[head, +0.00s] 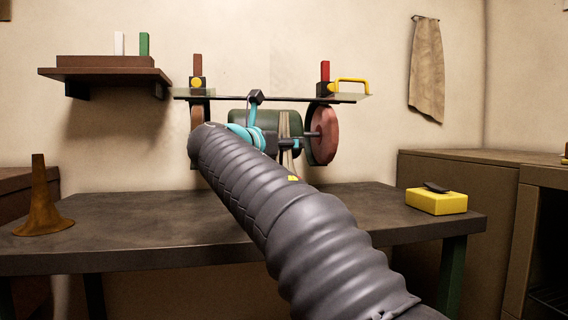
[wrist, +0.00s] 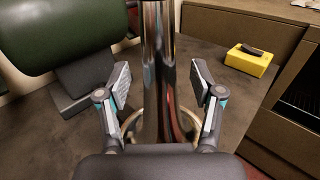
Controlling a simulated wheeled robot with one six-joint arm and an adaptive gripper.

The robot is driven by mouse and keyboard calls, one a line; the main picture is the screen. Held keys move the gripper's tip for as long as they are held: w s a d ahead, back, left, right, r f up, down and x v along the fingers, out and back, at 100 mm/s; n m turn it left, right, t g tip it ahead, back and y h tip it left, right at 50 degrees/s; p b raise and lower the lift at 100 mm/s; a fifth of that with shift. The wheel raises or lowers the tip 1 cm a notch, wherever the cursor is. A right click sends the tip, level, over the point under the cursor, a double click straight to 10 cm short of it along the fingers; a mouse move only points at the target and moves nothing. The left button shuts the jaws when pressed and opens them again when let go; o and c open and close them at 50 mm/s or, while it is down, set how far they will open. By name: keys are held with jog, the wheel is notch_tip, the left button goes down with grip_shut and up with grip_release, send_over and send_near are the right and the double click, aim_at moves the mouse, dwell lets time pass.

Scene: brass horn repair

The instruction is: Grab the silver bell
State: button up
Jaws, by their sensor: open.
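The silver bell (wrist: 157,60) is a shiny, mirror-like upright tube in the middle of the wrist view. Its lower part widens to a round rim, partly hidden behind my gripper's body. My gripper (wrist: 161,82) is open, with one finger on the left of the bell's tube and one on the right. Gaps show between both finger pads and the tube, so neither appears to touch it. In the head view my arm covers most of this area, and I cannot make out the bell or the fingertips clearly.
A dark workbench (head: 125,225) holds a brown rusty cone (head: 40,205) at left and a yellow box (head: 436,202) with a dark piece on top at right. Behind stands a machine with a green body (wrist: 65,35) and a reddish wheel (head: 324,135). A shelf (head: 105,74) hangs upper left.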

jog(key=c, duration=1.2)
grip_shut()
jog(key=shift+r, duration=0.1)
